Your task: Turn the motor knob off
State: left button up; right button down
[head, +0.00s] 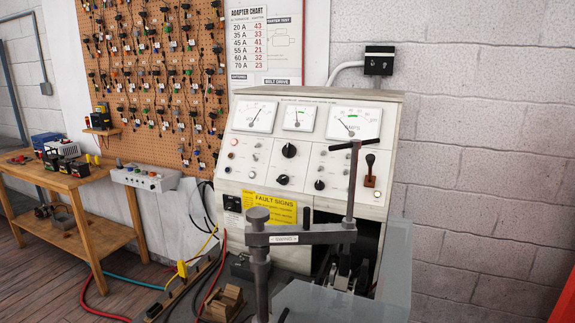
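The test bench's white control panel (330,143) stands against the wall in the middle of the head view. It carries several black knobs: a large one (289,150) at centre, one below it (283,179), and one to the right (319,184). Their labels are too small to read, so I cannot tell which is the motor knob or its setting. A black-knobbed lever (370,170) sits at the panel's right. Neither of my grippers is in view.
A grey metal clamp arm with an upright T-handle (351,185) stands in front of the panel's lower right. A yellow fault-signs card (270,209) is below the knobs. A wooden workbench (62,178) stands left. Cables (100,305) lie on the floor.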

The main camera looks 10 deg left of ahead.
aim_at(283, 180)
jog(key=j, duration=1)
jog(key=i+j, duration=0.15)
jog(key=j, duration=0.8)
